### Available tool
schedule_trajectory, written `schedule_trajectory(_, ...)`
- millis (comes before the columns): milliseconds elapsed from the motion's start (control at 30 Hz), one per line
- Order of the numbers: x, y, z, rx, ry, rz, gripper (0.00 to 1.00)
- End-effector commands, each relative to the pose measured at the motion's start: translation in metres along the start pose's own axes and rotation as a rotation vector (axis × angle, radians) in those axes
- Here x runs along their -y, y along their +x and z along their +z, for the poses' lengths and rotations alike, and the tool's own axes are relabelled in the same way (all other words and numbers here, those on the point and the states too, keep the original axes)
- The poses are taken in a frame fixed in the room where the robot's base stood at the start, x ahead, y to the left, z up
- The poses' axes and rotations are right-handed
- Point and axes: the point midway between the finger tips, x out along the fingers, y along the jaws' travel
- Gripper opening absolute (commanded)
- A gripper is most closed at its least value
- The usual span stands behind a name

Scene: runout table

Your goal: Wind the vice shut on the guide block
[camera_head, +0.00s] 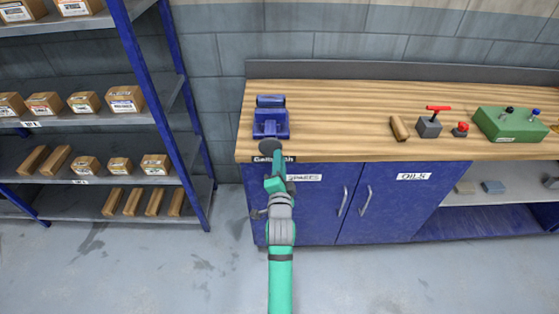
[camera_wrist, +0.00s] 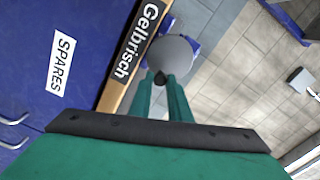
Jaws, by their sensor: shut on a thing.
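The blue vice (camera_head: 271,122) stands at the left front edge of the wooden bench. A round grey wheel (camera_head: 269,146) is at its front, over the bench edge. In the wrist view the wheel (camera_wrist: 174,56) hides most of the vice, and some blue shows behind it. My gripper (camera_head: 274,172) is in front of the wheel. In the wrist view its green fingers (camera_wrist: 162,84) are shut on a small dark knob (camera_wrist: 161,77) at the wheel's near rim. I cannot make out the guide block between the jaws, nor whether the jaws touch it.
The bench (camera_head: 340,135) has a wooden piece (camera_head: 398,128), a red-handled device (camera_head: 430,124), a red-knobbed box (camera_head: 460,130) and a green box (camera_head: 508,124) at right. Blue cupboard doors (camera_head: 310,210) stand below. Shelving (camera_head: 140,60) is at left. Floor in front is clear.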

Motion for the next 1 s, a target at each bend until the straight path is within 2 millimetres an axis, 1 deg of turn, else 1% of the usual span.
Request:
schedule_trajectory(100,-0.0030,0.0000,0.0032,0.002,0.109,0.001,0.00)
schedule_trajectory(200,-0.0042,0.0000,0.0038,0.002,0.166,0.000,0.00)
schedule_trajectory(567,-0.0049,0.0000,0.0042,0.002,0.197,0.000,0.00)
schedule_trajectory(833,-0.0092,0.0000,0.0098,0.003,0.424,-0.001,0.00)
schedule_trajectory(1000,-0.0107,0.0001,0.0103,0.002,0.482,0.000,0.00)
